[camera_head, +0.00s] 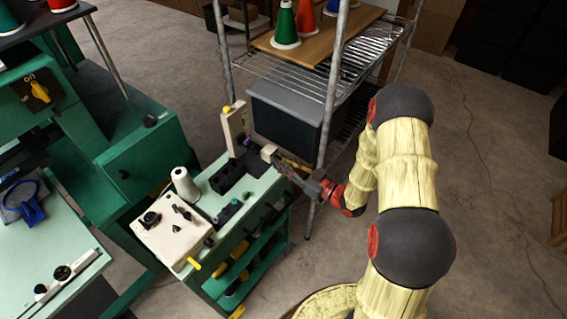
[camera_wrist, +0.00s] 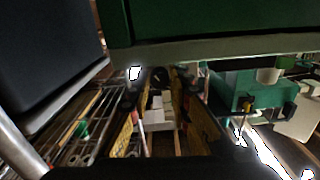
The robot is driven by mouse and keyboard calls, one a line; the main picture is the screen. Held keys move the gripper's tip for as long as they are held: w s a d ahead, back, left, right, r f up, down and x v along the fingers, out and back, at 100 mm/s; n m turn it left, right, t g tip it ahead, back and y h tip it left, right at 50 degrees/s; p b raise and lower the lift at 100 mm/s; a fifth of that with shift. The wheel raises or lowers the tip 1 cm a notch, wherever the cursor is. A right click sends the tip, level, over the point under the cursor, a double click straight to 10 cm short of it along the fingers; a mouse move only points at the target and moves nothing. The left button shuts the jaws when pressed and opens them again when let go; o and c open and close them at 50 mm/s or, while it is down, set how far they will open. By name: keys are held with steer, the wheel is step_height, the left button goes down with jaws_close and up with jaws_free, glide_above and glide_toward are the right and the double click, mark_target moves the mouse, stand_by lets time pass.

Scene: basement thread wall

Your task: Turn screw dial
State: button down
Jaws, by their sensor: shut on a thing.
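My gripper (camera_head: 281,167) reaches in from the right to the far end of a green bench machine. In the wrist view, its two long fingers (camera_wrist: 158,90) close around a small dark round part, which looks like the screw dial (camera_wrist: 157,75). A cream block (camera_wrist: 161,106) shows between the fingers, and in the head view a small cream block (camera_head: 268,153) sits just beyond the fingertips. The dial itself is too small and covered to make out in the head view.
A wire shelf (camera_head: 292,75) with thread cones and a dark bin (camera_head: 290,112) stands close behind my gripper. A white thread cone (camera_head: 185,184) and a cream panel with black knobs (camera_head: 172,226) are on the bench. Open floor lies to the right.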

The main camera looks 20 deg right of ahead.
steer(key=shift+r+m+p, duration=0.1)
steer(key=shift+m+p, duration=0.2)
steer(key=shift+p, duration=0.1)
steer(key=m+p, duration=0.2)
steer(key=shift+m, duration=0.3)
steer(key=shift+m+p, duration=1.5)
steer(key=shift+m, duration=0.5)
steer(key=c, duration=1.6)
jaws_free()
steer(key=shift+c, duration=0.2)
